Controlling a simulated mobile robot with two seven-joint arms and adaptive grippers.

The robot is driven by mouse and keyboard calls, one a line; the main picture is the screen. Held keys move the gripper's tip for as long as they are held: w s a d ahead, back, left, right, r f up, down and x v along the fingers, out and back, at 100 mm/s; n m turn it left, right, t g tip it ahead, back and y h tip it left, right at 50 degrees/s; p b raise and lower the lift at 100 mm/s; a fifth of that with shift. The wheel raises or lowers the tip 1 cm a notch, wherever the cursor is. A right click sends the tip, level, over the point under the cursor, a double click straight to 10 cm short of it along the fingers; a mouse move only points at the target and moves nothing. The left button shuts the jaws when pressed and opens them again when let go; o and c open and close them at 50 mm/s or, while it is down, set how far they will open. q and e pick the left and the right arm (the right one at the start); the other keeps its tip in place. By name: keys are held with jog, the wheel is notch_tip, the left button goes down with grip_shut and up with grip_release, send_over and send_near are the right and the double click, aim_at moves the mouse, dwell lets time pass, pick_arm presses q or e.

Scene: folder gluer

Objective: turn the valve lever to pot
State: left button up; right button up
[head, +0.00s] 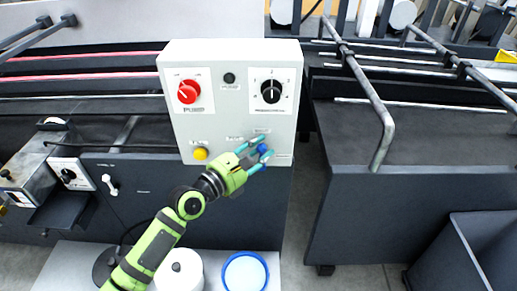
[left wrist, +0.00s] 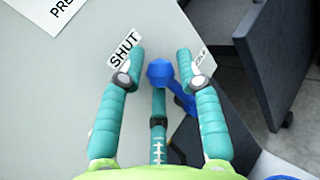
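The blue valve lever (head: 263,149) is on the lower right of the grey control box front. In the left wrist view, its round blue hub (left wrist: 160,73) shows between my fingertips, and its arm slants down to the right. A "SHUT" label (left wrist: 123,47) is left of the hub; a second label (left wrist: 203,58), partly hidden by a finger, is to the right. My left gripper (head: 255,154) has its teal fingers spread on both sides of the lever, with a gap to the hub. My right gripper is not in view.
The control box (head: 230,110) also carries a red knob (head: 188,91), a black knob (head: 270,91) and a yellow button (head: 200,154). A white container (head: 180,272) and a blue-rimmed tub (head: 245,273) stand below. Machine rails (head: 375,110) lie to the right.

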pick_arm(q)
grip_shut()
pick_arm(e)
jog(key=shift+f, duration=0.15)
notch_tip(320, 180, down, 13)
jog(key=b, duration=1.3)
pick_arm(q)
jog(key=shift+a+f+n+t+h+b, duration=0.1)
jog(key=shift+a+f+n+t+b, duration=0.3)
jog(key=shift+a+n+t+b, duration=0.7)
jog(key=shift+a+f+n+t+h+b, duration=0.1)
jog(key=shift+a+f+n+t+b, duration=0.35)
jog(key=shift+n+t, duration=1.2)
jog(key=shift+a+f+n+t+h+b, duration=0.1)
jog(key=shift+a+f+n+t+b, duration=0.5)
jog(key=shift+n, duration=1.45)
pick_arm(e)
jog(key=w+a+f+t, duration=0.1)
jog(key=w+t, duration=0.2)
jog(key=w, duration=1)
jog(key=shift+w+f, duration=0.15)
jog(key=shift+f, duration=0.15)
pick_arm(q)
jog(key=shift+a+r, duration=0.1)
jog(key=shift+r, duration=0.2)
grip_release()
